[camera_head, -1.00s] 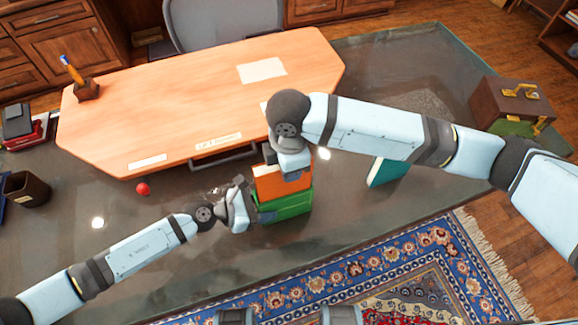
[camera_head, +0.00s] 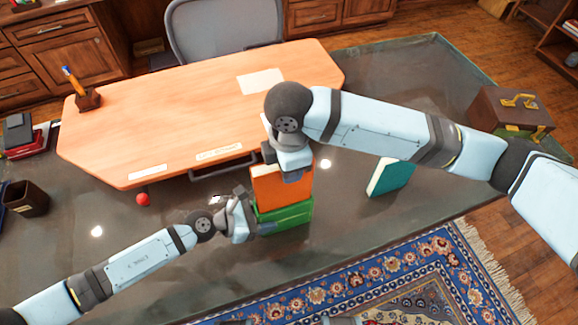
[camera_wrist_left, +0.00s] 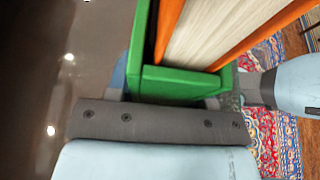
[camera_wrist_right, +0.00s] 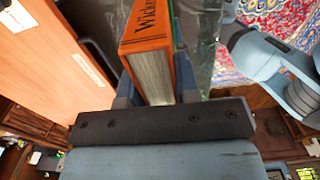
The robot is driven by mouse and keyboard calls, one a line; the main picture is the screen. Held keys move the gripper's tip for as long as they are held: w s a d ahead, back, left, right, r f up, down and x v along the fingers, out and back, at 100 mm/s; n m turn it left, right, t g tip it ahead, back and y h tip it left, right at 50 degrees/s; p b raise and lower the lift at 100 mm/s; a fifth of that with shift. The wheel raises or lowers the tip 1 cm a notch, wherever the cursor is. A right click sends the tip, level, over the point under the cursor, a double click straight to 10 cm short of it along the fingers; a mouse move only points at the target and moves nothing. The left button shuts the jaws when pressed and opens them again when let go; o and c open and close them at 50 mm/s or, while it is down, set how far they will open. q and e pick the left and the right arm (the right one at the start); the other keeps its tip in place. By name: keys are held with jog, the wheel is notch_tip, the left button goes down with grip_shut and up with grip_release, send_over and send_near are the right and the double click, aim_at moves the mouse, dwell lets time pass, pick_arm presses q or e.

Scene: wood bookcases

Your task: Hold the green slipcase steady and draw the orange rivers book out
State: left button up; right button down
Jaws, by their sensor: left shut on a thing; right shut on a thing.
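The green slipcase (camera_head: 284,217) stands on the dark glass table. The orange book (camera_head: 279,187) rises from its open top, its lower part hidden inside. My left gripper (camera_head: 256,228) is shut on the slipcase low at its side; in the left wrist view the green slipcase (camera_wrist_left: 180,84) sits between the fingers with the orange book and its pale pages (camera_wrist_left: 215,30) inside. My right gripper (camera_head: 292,172) is shut on the top of the orange book; the right wrist view shows the book's lettered orange edge (camera_wrist_right: 145,30) between the fingers (camera_wrist_right: 155,92).
A light wood desk board (camera_head: 190,110) lies behind the slipcase. A teal book (camera_head: 390,176) stands to the right. A red ball (camera_head: 143,199) and a dark cup (camera_head: 27,194) are at left. A brown case (camera_head: 510,112) stands at far right. The table front is clear.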

jog(key=shift+r, duration=0.15)
jog(key=shift+r, duration=1.8)
pick_arm(q)
jog(key=o, duration=1)
jog(key=shift+o, duration=0.2)
jog(key=v, duration=1.2)
jog(key=shift+a, duration=0.1)
pick_arm(e)
jog(key=shift+a, duration=0.1)
